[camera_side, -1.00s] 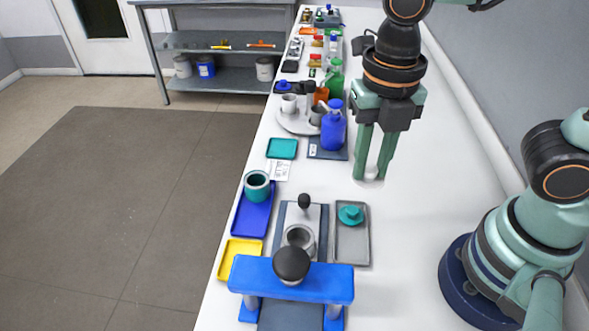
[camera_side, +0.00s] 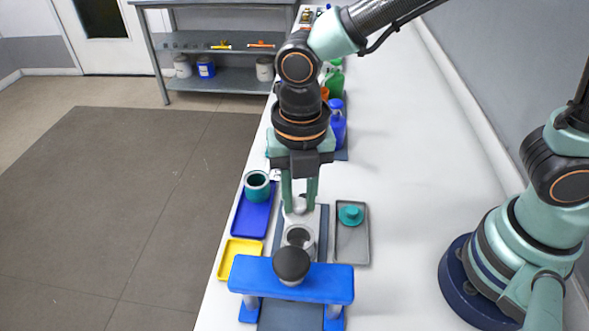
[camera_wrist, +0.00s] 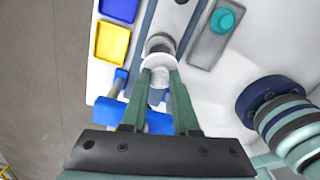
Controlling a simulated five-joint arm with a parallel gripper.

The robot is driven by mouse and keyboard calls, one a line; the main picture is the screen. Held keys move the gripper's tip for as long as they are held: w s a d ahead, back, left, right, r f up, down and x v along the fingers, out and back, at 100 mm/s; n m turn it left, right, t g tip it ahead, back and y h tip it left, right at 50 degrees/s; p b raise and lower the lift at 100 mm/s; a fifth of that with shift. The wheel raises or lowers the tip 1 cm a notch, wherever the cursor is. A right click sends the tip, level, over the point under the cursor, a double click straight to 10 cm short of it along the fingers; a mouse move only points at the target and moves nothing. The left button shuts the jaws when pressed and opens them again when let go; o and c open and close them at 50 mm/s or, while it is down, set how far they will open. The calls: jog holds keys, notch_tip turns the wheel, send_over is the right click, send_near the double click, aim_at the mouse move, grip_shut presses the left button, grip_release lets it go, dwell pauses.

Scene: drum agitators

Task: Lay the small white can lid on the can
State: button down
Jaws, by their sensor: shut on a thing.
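My gripper (camera_side: 300,208) is shut on the small white can lid (camera_wrist: 158,61), which shows between the fingertips in the wrist view. In the side view the lid is a pale shape at the fingertips, partly covered by them. The open grey can (camera_side: 299,237) stands upright on the dark base of the blue press. In the side view the lid is held just beyond the can and higher than its rim, apart from it. In the wrist view the can's rim (camera_wrist: 160,43) shows right beside the lid, partly hidden by it.
A blue press (camera_side: 290,279) with a black knob stands in front of the can. A grey tray (camera_side: 352,246) with a teal lid (camera_side: 350,215) lies to the right. A blue tray (camera_side: 250,217) with a teal can (camera_side: 257,185) and a yellow tray (camera_side: 240,258) lie left.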

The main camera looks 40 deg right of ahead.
aim_at(299, 222)
jog(key=shift+f, duration=2.95)
jog(key=shift+f, duration=0.3)
jog(key=c, duration=0.6)
grip_release()
jog(key=shift+o, duration=0.4)
jog(key=shift+o, duration=1.2)
jog(key=shift+r, duration=0.15)
jog(key=shift+r, duration=3.6)
